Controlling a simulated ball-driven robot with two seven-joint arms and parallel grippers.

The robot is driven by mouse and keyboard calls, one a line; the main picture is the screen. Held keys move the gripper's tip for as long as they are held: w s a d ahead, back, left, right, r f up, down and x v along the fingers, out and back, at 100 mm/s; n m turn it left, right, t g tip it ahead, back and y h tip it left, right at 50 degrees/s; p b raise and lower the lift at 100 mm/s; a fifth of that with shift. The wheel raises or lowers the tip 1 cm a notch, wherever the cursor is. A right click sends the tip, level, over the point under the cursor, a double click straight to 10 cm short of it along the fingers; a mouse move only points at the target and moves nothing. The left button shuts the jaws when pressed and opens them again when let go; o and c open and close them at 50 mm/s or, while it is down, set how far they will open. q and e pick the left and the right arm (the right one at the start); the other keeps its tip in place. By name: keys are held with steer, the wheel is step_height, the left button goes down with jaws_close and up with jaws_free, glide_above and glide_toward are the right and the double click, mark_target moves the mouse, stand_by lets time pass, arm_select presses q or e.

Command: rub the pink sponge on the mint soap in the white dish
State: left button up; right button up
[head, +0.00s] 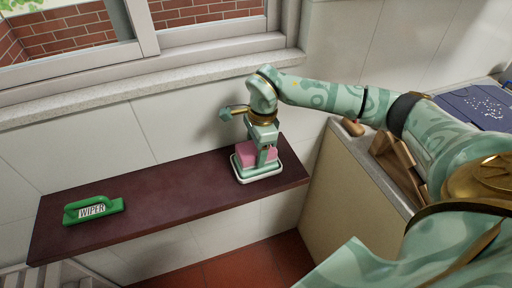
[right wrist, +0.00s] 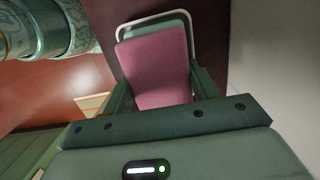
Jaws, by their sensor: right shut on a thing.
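The pink sponge (head: 247,152) is held in my right gripper (head: 262,158), low over the white dish (head: 260,175) at the right end of the dark shelf. In the right wrist view the sponge (right wrist: 155,65) sits between both fingers of the right gripper (right wrist: 158,95). The mint soap (right wrist: 177,22) shows as a pale green edge past the sponge, inside the rim of the white dish (right wrist: 193,25). The sponge covers most of the soap; I cannot tell whether they touch. My left gripper is not in view.
The shelf between wiper and dish is clear. A tiled wall and window sill (head: 150,83) stand behind. A counter (head: 345,190) with a wooden stand (head: 398,165) is at the right.

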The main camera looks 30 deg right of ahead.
mark_target(254, 148)
steer(key=shift+f, duration=0.55)
stand_by(0.6)
stand_by(1.3)
step_height(254, 148, up, 7)
steer(key=p, duration=0.6)
steer(key=shift+r, duration=0.1)
stand_by(0.7)
